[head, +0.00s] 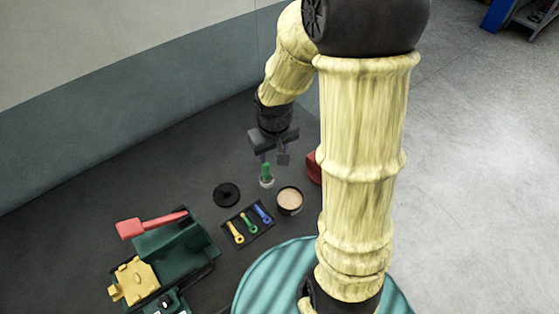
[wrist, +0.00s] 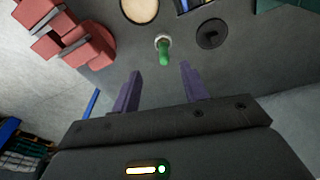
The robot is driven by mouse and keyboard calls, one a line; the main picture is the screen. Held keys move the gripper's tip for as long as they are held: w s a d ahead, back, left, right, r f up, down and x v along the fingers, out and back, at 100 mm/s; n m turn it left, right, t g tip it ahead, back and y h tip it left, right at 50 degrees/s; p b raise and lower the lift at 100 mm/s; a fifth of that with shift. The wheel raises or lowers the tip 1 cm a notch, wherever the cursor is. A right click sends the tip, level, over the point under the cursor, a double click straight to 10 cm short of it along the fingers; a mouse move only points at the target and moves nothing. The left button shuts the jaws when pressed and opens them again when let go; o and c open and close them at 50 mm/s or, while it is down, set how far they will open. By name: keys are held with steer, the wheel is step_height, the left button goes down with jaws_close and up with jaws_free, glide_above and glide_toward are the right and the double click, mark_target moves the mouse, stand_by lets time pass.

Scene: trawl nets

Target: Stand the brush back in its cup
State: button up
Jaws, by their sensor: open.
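A green upright piece (head: 266,170), which looks like the brush's handle, stands in a small whitish cup (head: 267,184) on the dark surface. In the wrist view the green piece (wrist: 164,56) rises out of the pale round rim of the cup (wrist: 162,40). Any bristles are hidden. My gripper (head: 272,159) is above the green piece, pointing down. In the wrist view my gripper (wrist: 160,80) is open, with nothing between its two purple fingers. The green piece shows beyond the fingertips, in line with the gap, apart from both fingers.
A round pot with a tan top (head: 289,200) and a black disc (head: 227,194) stand close by. A black tray (head: 262,232) holds yellow, green and blue tools. A green machine (head: 175,248) with a red lever is at left. Red blocks (wrist: 75,35) are beside the pot.

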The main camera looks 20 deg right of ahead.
steer(key=s+r+m, duration=0.1)
steer(key=s+r, duration=0.2)
steer(key=s, duration=0.4)
steer(key=shift+s+r+t, duration=0.2)
steer(key=shift+r+t, duration=0.05)
steer(key=shift+t, duration=0.15)
